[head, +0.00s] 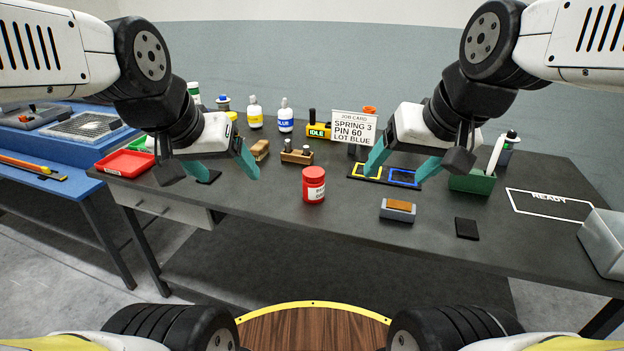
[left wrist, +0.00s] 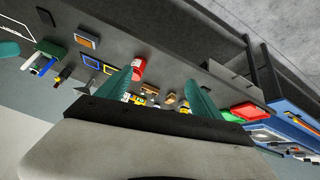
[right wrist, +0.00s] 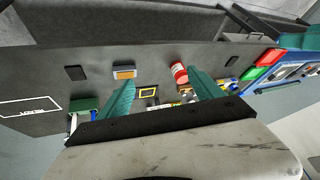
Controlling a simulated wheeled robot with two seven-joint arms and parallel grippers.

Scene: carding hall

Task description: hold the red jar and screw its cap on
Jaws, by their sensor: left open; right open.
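The red jar (head: 314,188) stands upright on the dark bench, near the middle, with a white label on its front. Its top is red; I cannot tell whether that is a cap or the jar's own rim, and I make out no separate cap. The jar also shows in the left wrist view (left wrist: 139,70) and the right wrist view (right wrist: 179,72). My left gripper (head: 209,166) is open and empty, to the left of the jar and above the bench. My right gripper (head: 402,165) is open and empty, to the right of the jar, over the yellow and blue frames. Neither touches the jar.
A job card (head: 355,129) stands behind the jar. A wooden block with pegs (head: 297,157), bottles and a brush (head: 260,149) are at the back. A sponge-topped block (head: 398,210), black pad (head: 467,229) and green box (head: 472,183) are right. The bench front around the jar is clear.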

